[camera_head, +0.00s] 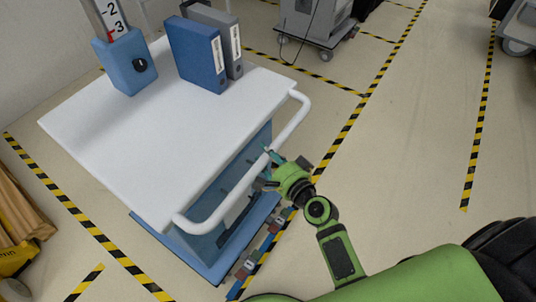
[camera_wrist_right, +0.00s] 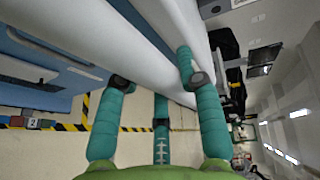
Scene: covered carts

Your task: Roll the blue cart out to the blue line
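The blue cart (camera_head: 225,262) has a white top (camera_head: 130,130) and a white tubular handle (camera_head: 292,122) along its right side. My right gripper (camera_head: 272,165) is at the middle of that handle. My left gripper is not in view.
Blue and grey binders (camera_head: 197,52) and a blue box (camera_head: 127,68) stand on the cart top. Small coloured blocks or patches (camera_head: 245,268) lie along the floor beside the cart. Yellow-black tape (camera_head: 345,130) marks bays. A grey cart (camera_head: 318,22) stands behind. Floor to the right is clear.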

